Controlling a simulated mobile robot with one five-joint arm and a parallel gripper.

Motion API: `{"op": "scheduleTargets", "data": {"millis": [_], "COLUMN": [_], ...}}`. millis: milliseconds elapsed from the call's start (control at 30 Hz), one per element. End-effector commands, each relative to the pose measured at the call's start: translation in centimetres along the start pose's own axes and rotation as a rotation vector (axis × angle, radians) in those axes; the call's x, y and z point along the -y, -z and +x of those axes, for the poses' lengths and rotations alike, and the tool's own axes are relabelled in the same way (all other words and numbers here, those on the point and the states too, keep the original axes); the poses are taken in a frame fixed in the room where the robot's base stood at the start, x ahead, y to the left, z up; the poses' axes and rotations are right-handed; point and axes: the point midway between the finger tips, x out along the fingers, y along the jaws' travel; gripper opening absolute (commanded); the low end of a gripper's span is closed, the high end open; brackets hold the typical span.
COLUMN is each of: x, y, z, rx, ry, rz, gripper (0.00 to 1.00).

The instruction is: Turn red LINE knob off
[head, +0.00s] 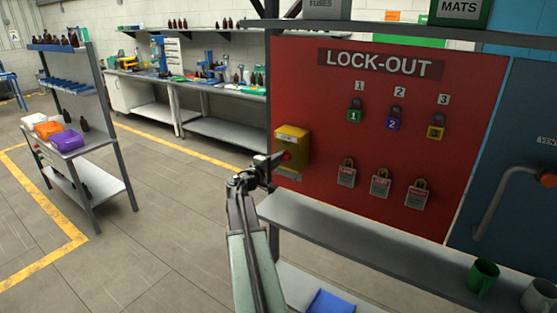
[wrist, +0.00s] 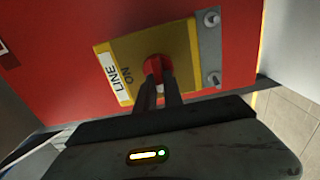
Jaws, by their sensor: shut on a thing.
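The red LINE knob (wrist: 157,68) sits on a yellow switch box (wrist: 128,60) with a white label reading LINE and the word ON beside it. In the head view the yellow box (head: 292,145) is at the left edge of the red lock-out board, with the red knob (head: 287,155) at its front. My gripper (wrist: 158,84) is shut on the knob, one dark finger on each side of it. In the head view my gripper (head: 276,158) reaches the knob from the left. The fingers partly hide the knob's lower part.
The red LOCK-OUT board (head: 320,85) carries several padlocks and tags to the right of the box. A grey shelf (head: 350,225) runs below it, with a green mug (head: 483,276) at the right. A bottle rack (head: 90,165) stands far left. The floor between is clear.

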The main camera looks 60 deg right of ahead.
Motion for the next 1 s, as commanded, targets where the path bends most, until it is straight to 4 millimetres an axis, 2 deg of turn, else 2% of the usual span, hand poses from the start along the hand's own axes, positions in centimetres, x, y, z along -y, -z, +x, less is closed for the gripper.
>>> {"op": "scheduleTargets", "data": {"millis": [567, 600, 667, 700, 1000], "x": [0.26, 0.26, 0.25, 0.23, 0.12], "y": [0.00, 0.00, 0.00, 0.00, 0.01], "z": [-0.17, -0.17, -0.16, -0.15, -0.18], "rx": [0.000, 0.000, 0.000, 0.000, 0.000], "ry": [0.005, 0.005, 0.005, 0.004, 0.002], "rz": [-0.029, -0.029, -0.029, -0.029, -0.031], "gripper": [0.00, 0.15, 0.31, 0.34, 0.34]}}
